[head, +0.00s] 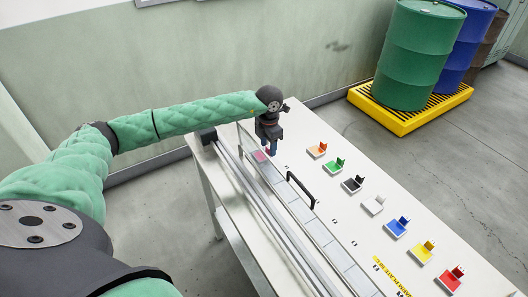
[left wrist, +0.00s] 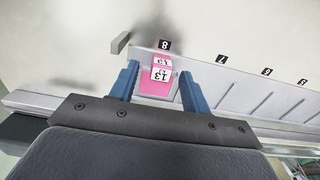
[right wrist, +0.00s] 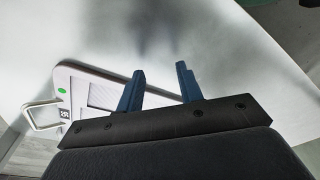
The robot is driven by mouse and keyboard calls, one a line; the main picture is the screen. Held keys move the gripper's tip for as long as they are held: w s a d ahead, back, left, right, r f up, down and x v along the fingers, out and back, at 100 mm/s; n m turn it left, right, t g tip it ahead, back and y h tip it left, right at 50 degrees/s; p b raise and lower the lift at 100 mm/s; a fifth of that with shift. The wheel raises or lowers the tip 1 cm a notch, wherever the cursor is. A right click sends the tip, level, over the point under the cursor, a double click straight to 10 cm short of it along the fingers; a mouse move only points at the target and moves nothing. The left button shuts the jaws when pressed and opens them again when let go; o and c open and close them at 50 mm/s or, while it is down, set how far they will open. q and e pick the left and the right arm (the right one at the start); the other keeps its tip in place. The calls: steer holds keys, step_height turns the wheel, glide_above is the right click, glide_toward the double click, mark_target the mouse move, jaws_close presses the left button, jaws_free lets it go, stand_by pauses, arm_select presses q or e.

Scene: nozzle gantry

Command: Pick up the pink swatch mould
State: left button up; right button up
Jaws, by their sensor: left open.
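The pink swatch mould (left wrist: 155,87) lies in the slot by label 8 of the grey slotted rail in the left wrist view, with a white tag reading 13 on it. In the head view, the pink mould (head: 260,156) shows at the rail's far end. My left gripper (head: 270,150) is over it, pointing down. In the left wrist view, the open fingers of my left gripper (left wrist: 162,80) stand on either side of the mould; I cannot tell if they touch it. My right gripper (right wrist: 158,75) is open and empty over a pale surface in the right wrist view.
Several coloured moulds, including orange (head: 317,150), black (head: 353,183) and red (head: 450,278), stand along the white table (head: 340,215). A black handle (head: 302,190) rises beside the rail. A pale plate with a handle (right wrist: 90,88) lies near my right gripper.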

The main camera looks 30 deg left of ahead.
arm_select(q)
steer(key=shift+f, duration=0.4)
jaws_close()
